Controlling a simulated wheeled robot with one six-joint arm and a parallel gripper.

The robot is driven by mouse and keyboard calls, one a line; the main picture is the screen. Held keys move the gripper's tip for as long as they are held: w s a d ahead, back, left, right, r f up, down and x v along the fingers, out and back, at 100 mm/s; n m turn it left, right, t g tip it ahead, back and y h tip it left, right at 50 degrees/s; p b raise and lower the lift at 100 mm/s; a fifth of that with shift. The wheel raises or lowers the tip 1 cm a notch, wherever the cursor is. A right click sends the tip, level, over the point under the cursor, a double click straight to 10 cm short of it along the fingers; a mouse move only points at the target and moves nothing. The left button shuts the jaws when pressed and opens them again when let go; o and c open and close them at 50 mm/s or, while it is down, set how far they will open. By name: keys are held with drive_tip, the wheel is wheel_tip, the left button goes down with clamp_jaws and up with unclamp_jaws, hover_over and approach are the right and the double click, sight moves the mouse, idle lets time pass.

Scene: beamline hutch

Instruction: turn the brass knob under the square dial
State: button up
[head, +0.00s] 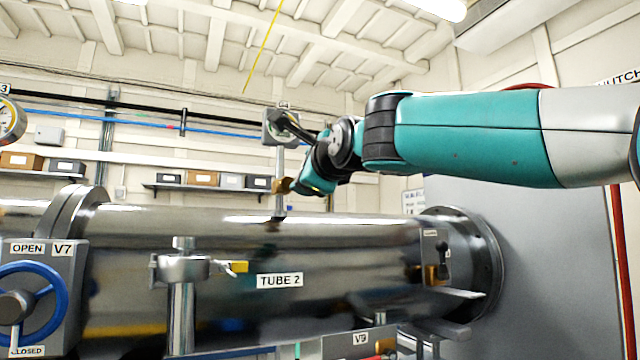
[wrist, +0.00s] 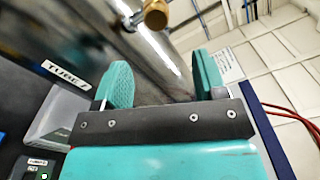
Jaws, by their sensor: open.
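The square dial (head: 272,127) stands on a thin post above the steel tube in the head view, its face partly covered by a dark part of my arm. The brass knob (head: 281,185) sits on the post below it. The brass knob also shows at the top edge of the wrist view (wrist: 155,14), round-ended and partly cut off. My gripper (wrist: 161,78) is open and empty, with teal pads apart. The knob lies beyond the fingertips, roughly in line with the gap and not between the pads. In the head view the fingertips are hard to make out.
The steel tube (head: 340,245), labelled TUBE 2, runs across below. A clamp with a yellow handle (head: 238,267) and a blue handwheel (head: 40,275) stand at the left. A shelf with boxes (head: 203,178) is behind. Red cables (wrist: 290,113) show at right in the wrist view.

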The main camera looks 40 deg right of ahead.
drive_tip(key=shift+f+b+v, duration=0.15)
drive_tip(key=shift+b+v, duration=1.15)
drive_tip(key=shift+b, duration=0.85)
drive_tip(key=shift+f+b+v, duration=0.15)
drive_tip(key=shift+b+v, duration=1.1)
drive_tip(key=shift+b, duration=0.9)
drive_tip(key=shift+a, duration=0.1)
